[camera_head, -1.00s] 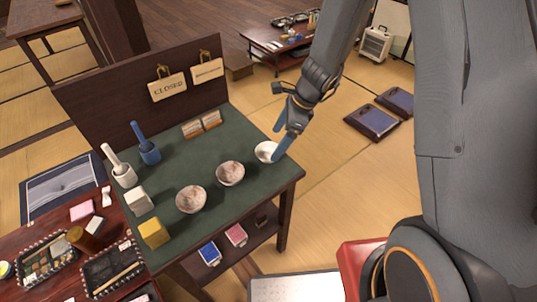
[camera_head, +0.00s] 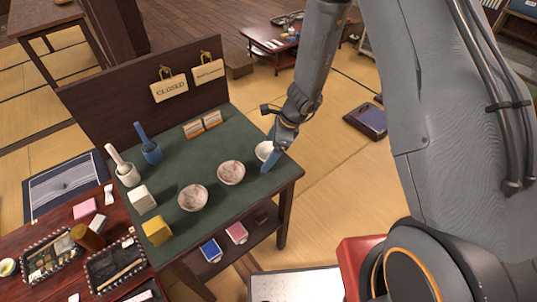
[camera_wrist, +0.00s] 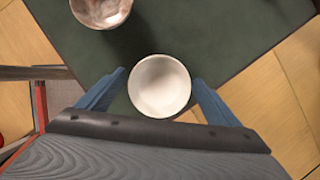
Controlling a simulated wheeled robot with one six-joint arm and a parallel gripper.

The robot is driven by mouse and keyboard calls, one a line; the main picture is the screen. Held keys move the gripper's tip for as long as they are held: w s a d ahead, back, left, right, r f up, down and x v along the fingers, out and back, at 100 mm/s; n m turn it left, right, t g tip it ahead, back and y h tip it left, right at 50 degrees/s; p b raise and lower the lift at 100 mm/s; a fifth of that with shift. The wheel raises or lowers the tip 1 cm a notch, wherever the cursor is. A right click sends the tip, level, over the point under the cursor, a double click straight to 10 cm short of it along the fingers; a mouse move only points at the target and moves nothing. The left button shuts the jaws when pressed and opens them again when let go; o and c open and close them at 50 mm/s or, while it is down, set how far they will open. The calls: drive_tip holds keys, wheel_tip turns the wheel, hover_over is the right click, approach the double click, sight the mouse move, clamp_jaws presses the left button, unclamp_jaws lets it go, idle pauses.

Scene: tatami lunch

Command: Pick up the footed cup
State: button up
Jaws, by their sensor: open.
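The white footed cup (camera_head: 264,150) stands near the right end of the green-topped table (camera_head: 215,222). In the wrist view the cup (camera_wrist: 160,86) is seen from above as a round white bowl; its foot is hidden. My gripper (camera_head: 266,172) is open at the cup, and in the head view it covers part of it. In the wrist view its blue fingers (camera_wrist: 158,88) lie to the left and right of the cup. A gap shows on the left; on the right I cannot tell whether the finger touches.
Two speckled bowls (camera_head: 231,173) (camera_head: 193,198) stand left of the cup; one shows at the wrist view's top (camera_wrist: 101,10). Farther left are a yellow block (camera_head: 157,231), a white block (camera_head: 142,199) and two mortars with pestles (camera_head: 150,152). A dark backboard (camera_head: 125,105) stands behind.

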drive_tip(key=c, duration=1.1)
drive_tip(key=shift+r, duration=0.15)
